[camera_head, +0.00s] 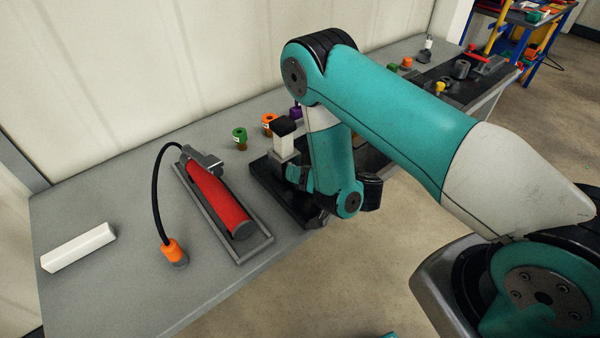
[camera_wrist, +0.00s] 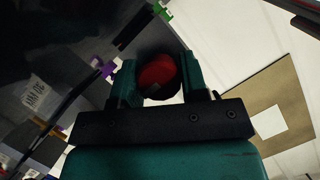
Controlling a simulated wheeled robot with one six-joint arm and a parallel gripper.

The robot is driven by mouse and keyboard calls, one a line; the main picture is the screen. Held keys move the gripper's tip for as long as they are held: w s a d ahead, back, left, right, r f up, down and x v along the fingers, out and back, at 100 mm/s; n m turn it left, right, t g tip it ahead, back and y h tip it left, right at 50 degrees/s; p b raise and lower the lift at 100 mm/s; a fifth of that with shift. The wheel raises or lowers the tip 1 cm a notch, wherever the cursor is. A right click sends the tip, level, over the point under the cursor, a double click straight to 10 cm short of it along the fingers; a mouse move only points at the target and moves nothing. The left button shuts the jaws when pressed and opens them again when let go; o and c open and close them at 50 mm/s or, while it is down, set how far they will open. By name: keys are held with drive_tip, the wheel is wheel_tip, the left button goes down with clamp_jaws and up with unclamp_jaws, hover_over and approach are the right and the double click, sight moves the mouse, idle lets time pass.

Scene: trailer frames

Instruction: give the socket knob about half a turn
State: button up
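A round red knob with a dark rim (camera_wrist: 158,76), which looks like the socket knob, sits between the two teal fingers of my gripper (camera_wrist: 159,82) in the wrist view. It fills the gap, and the fingers seem to press on its left and right sides. How far it is turned cannot be read. In the head view my arm hides the knob, and my gripper points down by a dark fixture (camera_head: 268,181) on the bench.
On the grey bench (camera_head: 110,290) stand a red cylinder (camera_head: 218,200) in a grey tray, an orange plug (camera_head: 173,252) on a black cable, a white bar (camera_head: 78,247) and a green knob (camera_head: 240,134). A white block with black top (camera_head: 284,143) stands close to my wrist.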

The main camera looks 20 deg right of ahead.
drive_tip(key=c, duration=0.3)
